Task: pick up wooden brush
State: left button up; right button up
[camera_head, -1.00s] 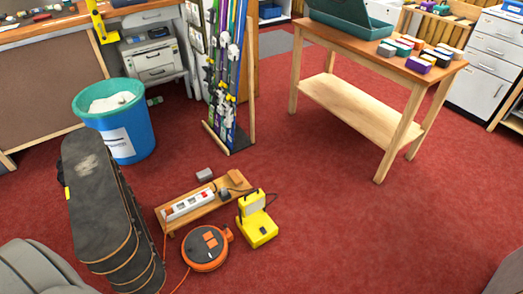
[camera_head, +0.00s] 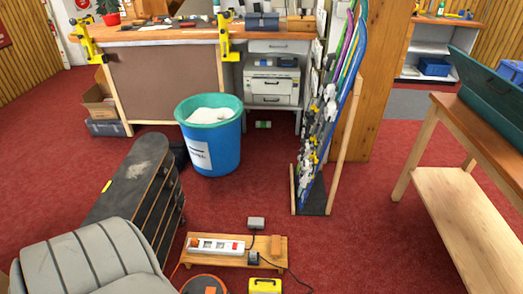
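I cannot make out a wooden brush in the head view. Small items lie on the wooden workbench (camera_head: 150,38) at the back, too small to identify for certain. Neither of my grippers is in view.
A blue bin (camera_head: 222,150) stands before the workbench, with a ski rack (camera_head: 322,130) to its right. Stacked skateboards (camera_head: 135,185) stand at left. A power strip (camera_head: 215,245) and a yellow box (camera_head: 265,286) lie low in front. A wooden table (camera_head: 445,200) is at right. Red carpet lies between.

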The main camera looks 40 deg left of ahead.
aim_at(276, 253)
jog(key=i+l+u, duration=0.15)
jog(key=u, duration=0.3)
jog(key=i+l+u, duration=0.2)
jog(key=u, duration=0.25)
jog(key=i+l+u, duration=0.1)
jog(key=l+u, duration=0.35)
jog(key=i+l+u, duration=0.1)
jog(key=l+u, duration=0.15)
jog(key=u, duration=0.2)
